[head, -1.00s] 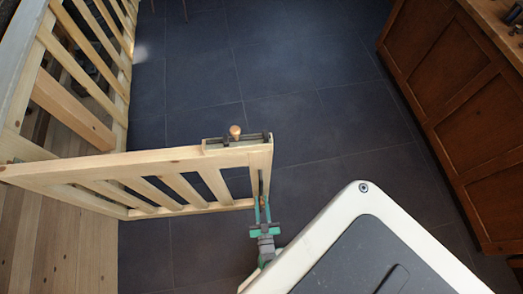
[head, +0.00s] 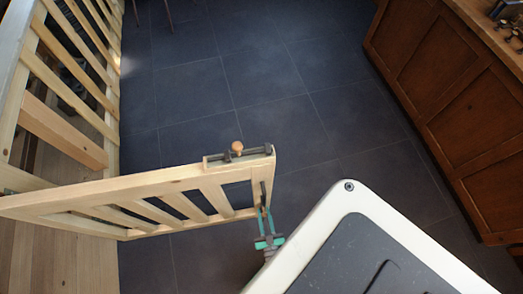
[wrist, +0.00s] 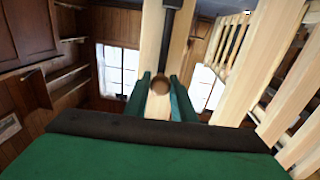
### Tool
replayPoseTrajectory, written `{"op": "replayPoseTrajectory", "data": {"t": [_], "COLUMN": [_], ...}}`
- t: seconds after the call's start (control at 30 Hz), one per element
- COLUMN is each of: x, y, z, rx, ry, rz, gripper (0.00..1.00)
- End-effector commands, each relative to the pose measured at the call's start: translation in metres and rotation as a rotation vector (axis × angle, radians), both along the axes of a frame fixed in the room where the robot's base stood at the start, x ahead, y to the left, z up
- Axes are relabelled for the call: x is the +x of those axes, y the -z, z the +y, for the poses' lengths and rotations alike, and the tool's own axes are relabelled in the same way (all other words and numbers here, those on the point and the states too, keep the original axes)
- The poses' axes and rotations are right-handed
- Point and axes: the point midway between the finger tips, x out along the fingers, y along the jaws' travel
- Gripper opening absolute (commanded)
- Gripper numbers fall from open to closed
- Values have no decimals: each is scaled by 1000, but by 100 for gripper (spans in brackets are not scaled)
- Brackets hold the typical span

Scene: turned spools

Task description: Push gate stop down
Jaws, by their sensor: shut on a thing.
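The gate (head: 150,187) is pale slatted wood and stands out from the fence over the dark floor. The gate stop shows as a dark metal rod (head: 262,192) on the gate's free end post. In the wrist view, the dark rod (wrist: 172,4) runs up the post, and a round wooden knob (wrist: 160,85) sits below it. My gripper (head: 264,222) has green fingers and is at the lower part of that post. In the wrist view, my gripper (wrist: 160,98) is shut on the knob, one finger each side. The stop's lower end is hidden.
A dark latch with a wooden knob (head: 237,148) sits on the gate's top rail. A slatted fence (head: 75,65) is at the left, with plank flooring behind it. A brown wooden cabinet (head: 450,120) stands at the right. The tiled floor (head: 240,70) between them is clear.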

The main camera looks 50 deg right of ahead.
Motion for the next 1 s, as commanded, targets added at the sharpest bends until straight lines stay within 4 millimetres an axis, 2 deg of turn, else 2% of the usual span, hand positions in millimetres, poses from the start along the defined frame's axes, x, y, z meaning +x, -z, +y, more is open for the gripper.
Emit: {"op": "replayPoseTrajectory", "data": {"t": [0.03, 0.4, 0.43, 0.5, 0.8, 1.0], "x": [-14, -13, -13, -12, -7, -14], "y": [6, 8, 8, 7, 5, 4], "z": [-1, 1, 2, 2, 2, 6], "rx": [12, 19, 18, 17, 13, 10], "ry": [20, 14, 13, 12, 6, 5], "rz": [18, 20, 21, 20, 10, 10], "gripper": [0, 0, 30, 41, 41, 41]}}
